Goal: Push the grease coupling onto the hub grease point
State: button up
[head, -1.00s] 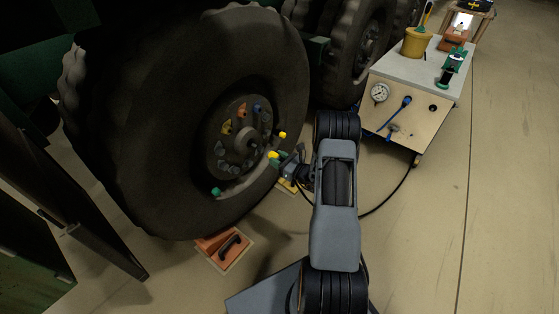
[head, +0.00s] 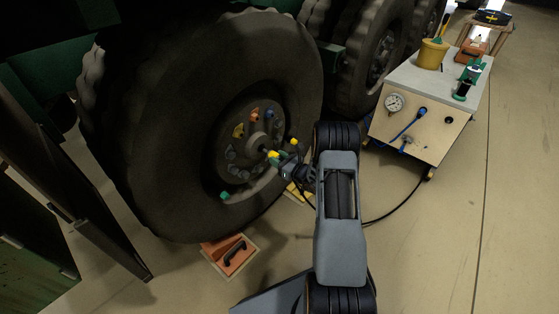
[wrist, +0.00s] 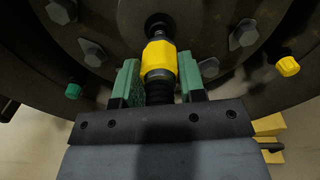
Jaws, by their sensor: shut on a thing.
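My gripper (wrist: 160,88) has its green jaws shut on the grease coupling (wrist: 160,60), a dark fitting with a yellow collar. The yellow collar also shows in the head view (head: 273,154), at the wheel's centre. The coupling points straight at the hub (head: 256,140). In the wrist view its dark nose meets or overlaps the dark round hub grease point (wrist: 159,22). I cannot tell whether it is seated or just in front, as the coupling hides part of the point.
Wheel nuts (wrist: 93,52) ring the hub. A green cap (wrist: 73,91) and a yellow cap (wrist: 288,66) sit on either side. A cart (head: 418,122) with a gauge stands at right, a black hose trailing from it. An orange block (head: 232,254) lies below the tyre.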

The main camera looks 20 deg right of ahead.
jog(key=shift+b+x, duration=0.65)
jog(key=shift+x, duration=0.95)
dwell(0.3)
jog(key=o, duration=1.5)
jog(key=shift+c, duration=0.2)
jog(key=shift+s, duration=0.15)
jog(key=shift+p+v, duration=0.4)
jog(key=shift+v, duration=1.5)
jog(key=shift+s+d, duration=0.2)
jog(key=shift+s, duration=0.05)
jog(key=p+v, duration=0.3)
jog(key=v, duration=1)
jog(key=shift+s, duration=0.35)
jog(key=shift+d, duration=0.15)
